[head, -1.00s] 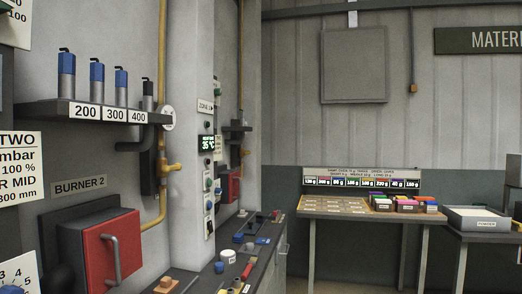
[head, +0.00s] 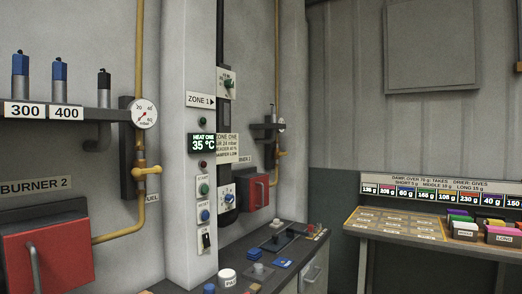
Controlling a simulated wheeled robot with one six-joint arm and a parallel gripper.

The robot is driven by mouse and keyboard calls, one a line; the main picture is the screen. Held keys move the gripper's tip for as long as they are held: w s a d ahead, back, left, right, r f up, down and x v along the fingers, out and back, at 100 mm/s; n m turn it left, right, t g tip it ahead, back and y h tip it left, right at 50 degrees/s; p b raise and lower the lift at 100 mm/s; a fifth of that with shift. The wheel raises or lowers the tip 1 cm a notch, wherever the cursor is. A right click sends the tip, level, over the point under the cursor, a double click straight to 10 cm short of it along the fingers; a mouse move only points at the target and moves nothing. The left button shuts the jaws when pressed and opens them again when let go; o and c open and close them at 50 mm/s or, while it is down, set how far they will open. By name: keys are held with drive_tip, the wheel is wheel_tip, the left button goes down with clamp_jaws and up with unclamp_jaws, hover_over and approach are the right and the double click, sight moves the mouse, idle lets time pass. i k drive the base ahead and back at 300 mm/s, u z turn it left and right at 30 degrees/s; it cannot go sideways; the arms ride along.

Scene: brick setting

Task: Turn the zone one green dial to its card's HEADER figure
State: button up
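A green knob (head: 228,84) sits on a pale plate high on the dark post, just right of the ZONE 1 sign (head: 200,100). The plate's markings are too small to read. Below it hangs the cream ZONE ONE card (head: 229,149). Its small print is blurred; one line seems to give a HEADER figure of about 40 %, and the display partly covers its left side. A blue dial (head: 228,198) on a white plate sits lower on the same post. My gripper is not in view.
The HEAT ONE display (head: 203,143) reads 35 °C, above green and blue buttons and a switch (head: 206,239). A red burner door (head: 258,192) and cluttered bench (head: 268,238) stand beyond. A yellow pipe and gauge (head: 144,112) are left; a table of bins (head: 400,240) is right.

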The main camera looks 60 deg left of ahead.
sight(229, 83)
drive_tip(key=i, duration=1.05)
drive_tip(key=u, duration=2.75)
drive_tip(key=i, duration=0.9)
drive_tip(key=z, duration=0.45)
drive_tip(key=i, duration=1.05)
drive_tip(key=u, duration=0.1)
